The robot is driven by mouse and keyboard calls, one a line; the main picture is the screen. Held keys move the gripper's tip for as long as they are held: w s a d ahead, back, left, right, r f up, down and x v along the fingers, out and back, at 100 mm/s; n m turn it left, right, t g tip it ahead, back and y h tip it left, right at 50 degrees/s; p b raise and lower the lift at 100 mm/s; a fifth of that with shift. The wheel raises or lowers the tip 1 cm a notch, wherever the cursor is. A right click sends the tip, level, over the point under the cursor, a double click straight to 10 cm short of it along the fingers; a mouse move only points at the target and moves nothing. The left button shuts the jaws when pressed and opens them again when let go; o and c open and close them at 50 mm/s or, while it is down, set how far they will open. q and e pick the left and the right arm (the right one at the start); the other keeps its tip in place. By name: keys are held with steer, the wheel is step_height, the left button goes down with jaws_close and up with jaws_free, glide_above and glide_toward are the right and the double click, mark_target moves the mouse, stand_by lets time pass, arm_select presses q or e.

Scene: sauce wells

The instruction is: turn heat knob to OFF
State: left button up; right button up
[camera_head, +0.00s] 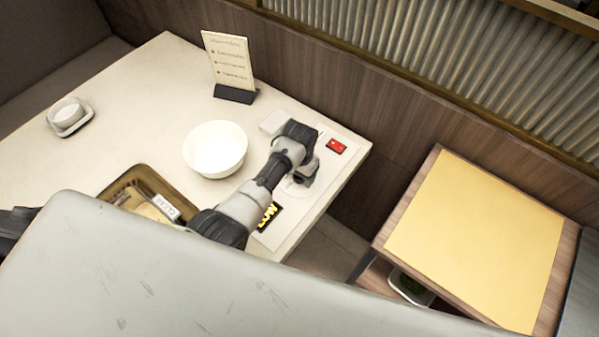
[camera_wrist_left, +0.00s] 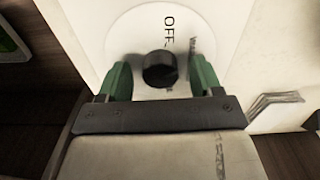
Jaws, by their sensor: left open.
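The heat knob (camera_wrist_left: 159,69) is a short black cylinder at the middle of a white round dial (camera_wrist_left: 128,38) in the left wrist view. The word OFF is printed on the dial, just beyond the knob. My left gripper (camera_wrist_left: 161,80) is open, with one green fingertip on each side of the knob and a gap showing on both sides. In the head view my left gripper (camera_head: 303,178) reaches down over the panel (camera_head: 342,162) at the table's right end, and my arm hides the knob there. My right gripper is not in view.
A red label (camera_head: 335,146) and a black label with yellow letters (camera_head: 268,215) lie on the panel. A white bowl (camera_head: 215,148), a menu stand (camera_head: 230,65) and a brown tray (camera_head: 135,178) stand on the table. A yellow-topped side table (camera_head: 475,235) is at the right.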

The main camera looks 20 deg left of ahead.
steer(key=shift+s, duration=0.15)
arm_select(q)
steer(key=shift+c, duration=1.3)
steer(key=c, duration=0.7)
steer(key=shift+o, duration=0.2)
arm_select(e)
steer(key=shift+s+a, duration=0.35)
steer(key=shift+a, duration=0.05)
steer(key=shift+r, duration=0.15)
